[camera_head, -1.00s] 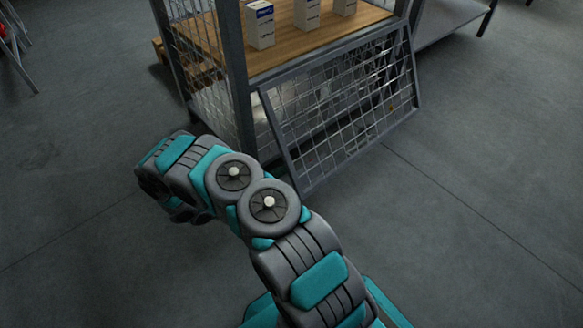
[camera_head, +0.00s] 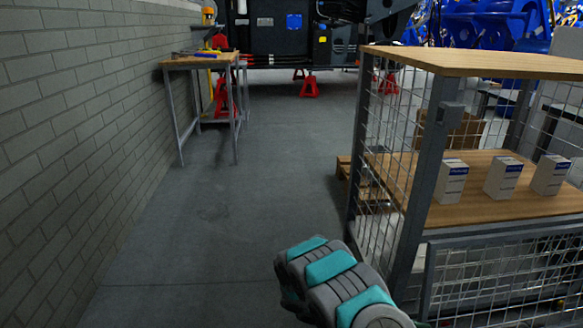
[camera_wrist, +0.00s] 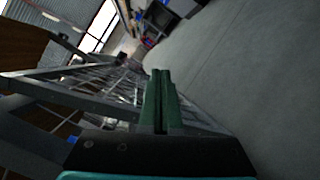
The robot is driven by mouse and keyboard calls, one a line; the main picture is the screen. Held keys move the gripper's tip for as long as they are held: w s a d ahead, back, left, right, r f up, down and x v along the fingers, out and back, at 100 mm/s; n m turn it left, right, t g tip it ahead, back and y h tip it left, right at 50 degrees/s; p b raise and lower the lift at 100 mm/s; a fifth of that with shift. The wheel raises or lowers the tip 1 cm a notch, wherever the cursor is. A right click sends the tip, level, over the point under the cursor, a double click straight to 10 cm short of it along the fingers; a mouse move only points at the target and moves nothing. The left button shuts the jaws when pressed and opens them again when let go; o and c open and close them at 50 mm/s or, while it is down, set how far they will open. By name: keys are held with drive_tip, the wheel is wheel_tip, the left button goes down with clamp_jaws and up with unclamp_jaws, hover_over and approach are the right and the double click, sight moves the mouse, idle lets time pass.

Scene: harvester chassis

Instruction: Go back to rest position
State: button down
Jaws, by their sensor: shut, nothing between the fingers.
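My gripper (camera_wrist: 162,75) shows in the wrist view with its two green fingers side by side and closed, nothing between them. Beyond it and to the left is the mesh side of a metal cage (camera_wrist: 85,80), and open grey floor lies to the right. In the head view my teal and grey arm reaches up from the bottom edge, left of the mesh cage (camera_head: 405,235). The gripper's fingers do not show in the head view.
Several white boxes, one being the nearest box (camera_head: 449,181), stand on the cage's wooden shelf (camera_head: 480,212). A brick wall (camera_head: 80,130) runs along the left. A workbench (camera_head: 200,62) and red jack stands (camera_head: 309,87) are farther back. The floor (camera_head: 215,210) between wall and cage is clear.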

drive_tip(key=s+a+r+m+g+y+p, duration=0.15)
drive_tip(key=s+r+y, duration=0.25)
drive_tip(key=s+r, duration=0.4)
drive_tip(key=s+a+r+m+g+y+p, duration=0.1)
drive_tip(key=s+r+m+g+y+p, duration=0.3)
drive_tip(key=r, duration=0.6)
drive_tip(key=s+a+r+n+t+y+p, duration=0.1)
drive_tip(key=s+a+r+t+y, duration=0.3)
drive_tip(key=s+a, duration=0.3)
drive_tip(key=s+a+r+n+t+y+p, duration=0.1)
drive_tip(key=s+a+r+n+t+y, duration=0.1)
drive_tip(key=s+a+r+t+y, duration=0.3)
drive_tip(key=s+a+r, duration=0.1)
drive_tip(key=s+a, duration=0.2)
drive_tip(key=a, duration=0.1)
drive_tip(key=shift+y, duration=0.4)
drive_tip(key=shift+s+d+r, duration=0.1)
drive_tip(key=shift+d, duration=0.05)
